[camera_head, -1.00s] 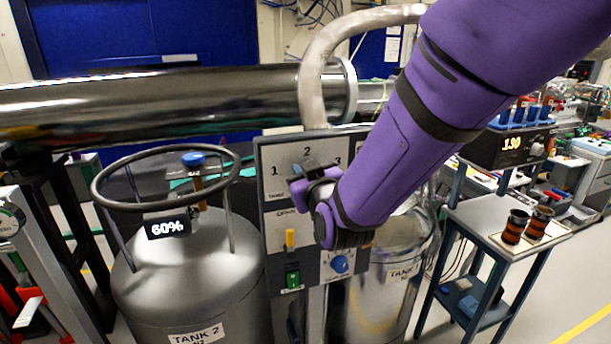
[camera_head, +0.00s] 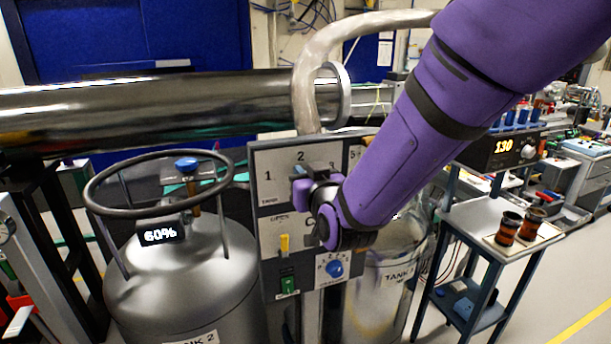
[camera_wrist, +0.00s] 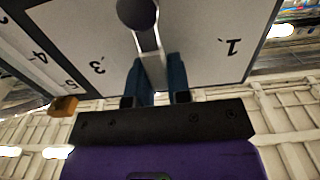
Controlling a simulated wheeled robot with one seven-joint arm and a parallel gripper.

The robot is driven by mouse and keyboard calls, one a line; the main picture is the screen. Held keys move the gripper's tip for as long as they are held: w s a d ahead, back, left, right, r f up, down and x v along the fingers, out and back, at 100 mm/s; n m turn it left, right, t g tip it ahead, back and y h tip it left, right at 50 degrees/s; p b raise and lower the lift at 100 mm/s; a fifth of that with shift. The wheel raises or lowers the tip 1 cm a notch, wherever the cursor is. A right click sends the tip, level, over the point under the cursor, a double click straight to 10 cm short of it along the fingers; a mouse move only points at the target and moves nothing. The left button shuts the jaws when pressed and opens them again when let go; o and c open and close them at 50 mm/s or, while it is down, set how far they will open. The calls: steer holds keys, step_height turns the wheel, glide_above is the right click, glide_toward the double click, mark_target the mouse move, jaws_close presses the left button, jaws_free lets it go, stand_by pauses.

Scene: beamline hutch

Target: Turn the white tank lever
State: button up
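The lever (camera_wrist: 152,55) is a pale, whitish bar on a dark round pivot (camera_wrist: 136,12), on the numbered face of a panel (camera_wrist: 200,40) in the wrist view. My gripper (camera_wrist: 158,85) has its two dark blue fingers on either side of the bar, close against it, and looks shut on it. In the head view my gripper (camera_head: 305,183) is at the upper part of the same panel (camera_head: 268,160), just below the number 2. My gripper and purple forearm hide the lever there, and part of the panel face.
A grey tank (camera_head: 190,275) with a ring handle (camera_head: 88,195) and a 60% display stands left of the panel. A second, shiny tank (camera_head: 385,300) stands behind it. A yellow switch (camera_head: 284,243) and blue knob (camera_head: 334,268) are lower on the panel. A cart (camera_head: 470,222) stands right.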

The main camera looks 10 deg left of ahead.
steer(key=o, duration=0.4)
steer(key=shift+o, duration=0.2)
steer(key=v, duration=1.1)
steer(key=shift+a, duration=0.1)
